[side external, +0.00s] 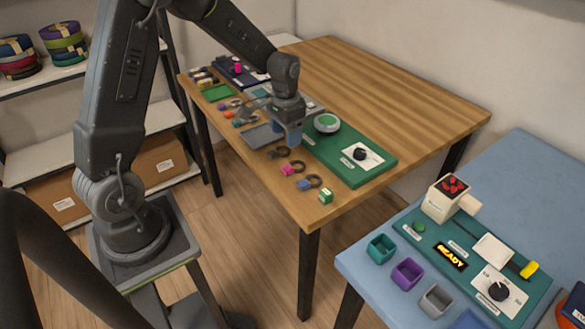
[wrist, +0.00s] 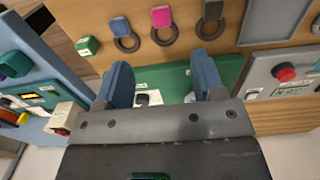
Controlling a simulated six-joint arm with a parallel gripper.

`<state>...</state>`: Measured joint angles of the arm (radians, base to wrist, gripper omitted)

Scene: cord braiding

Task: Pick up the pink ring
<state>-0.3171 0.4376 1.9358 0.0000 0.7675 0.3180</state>
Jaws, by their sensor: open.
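The pink ring (side external: 288,170) is a dark loop with a pink tag and lies flat near the front edge of the wooden table. Its pink tag also shows in the wrist view (wrist: 161,17), at the top middle. A ring with a blue-grey tag (side external: 304,185) lies on one side of it and one with a dark grey tag (side external: 272,155) on the other. My gripper (side external: 293,139) is above the table, farther back than the pink ring and apart from it. In the wrist view its two blue fingers (wrist: 163,82) are spread wide with nothing held between them.
A green panel (side external: 340,169) with a dial and a round green button lies behind the rings. A small green-and-white block (side external: 326,196) sits near the table corner. A grey tray (side external: 262,137) lies left of the rings. A blue table (side external: 365,270) with small bins stands at right.

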